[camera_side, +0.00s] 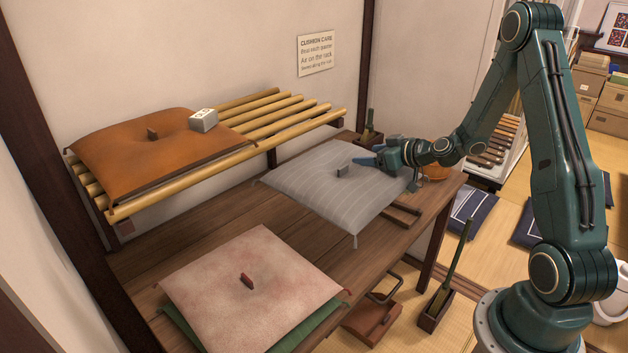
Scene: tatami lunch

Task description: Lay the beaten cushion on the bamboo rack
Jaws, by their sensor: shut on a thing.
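A grey striped cushion (318,187) with a small dark tab at its middle lies above the right part of the wooden table, tassels at its corners. My gripper (372,161) is at its far right edge, shut on the cushion there; the exact grip is small in this view. The bamboo rack (285,113) stands at the back left, raised above the table. An orange cushion (140,165) lies on its left part, with a small white block (203,121) at that cushion's right edge. The right part of the rack's poles is bare.
A pink cushion (235,290) lies on a green cushion (290,343) at the front of the table (215,225). A care sign (315,52) hangs on the wall. Wooden bars (403,215) lie by the grey cushion.

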